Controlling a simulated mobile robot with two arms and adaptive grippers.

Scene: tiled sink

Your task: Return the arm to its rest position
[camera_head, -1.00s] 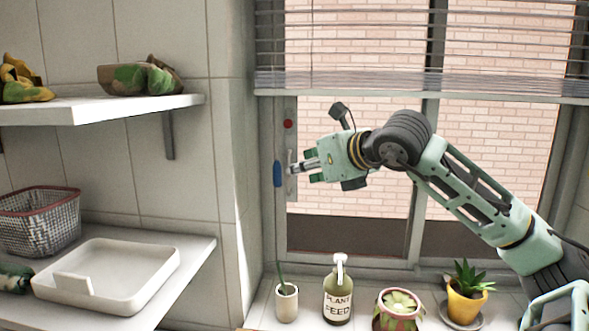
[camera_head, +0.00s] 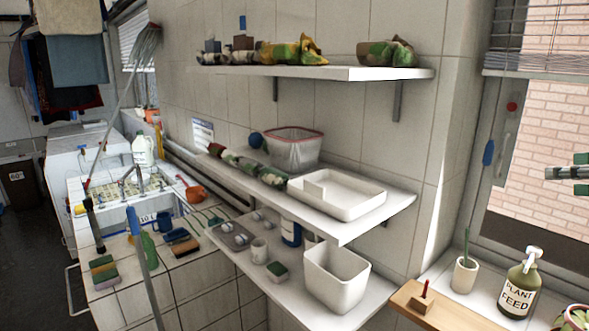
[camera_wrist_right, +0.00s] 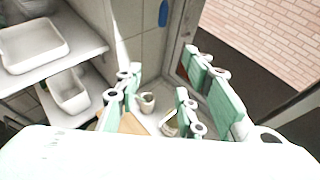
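My right gripper (camera_head: 568,173) shows only in part at the right edge of the head view, in front of the window. The rest of the right arm is outside that view. In the right wrist view the green fingers of the right gripper (camera_wrist_right: 168,100) stand well apart with nothing between them. Beyond them are the plant feed bottle (camera_wrist_right: 170,122) and a small pot (camera_wrist_right: 147,102) on the sill. My left gripper is in neither view.
The window's blue handle (camera_head: 488,152) is left of the right gripper. The plant feed bottle (camera_head: 518,285) and pot (camera_head: 464,276) stand on the sill below. Wall shelves hold a white tray (camera_head: 338,195), a wire basket (camera_head: 292,150) and a white bin (camera_head: 336,278). A sink (camera_head: 140,212) is further left.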

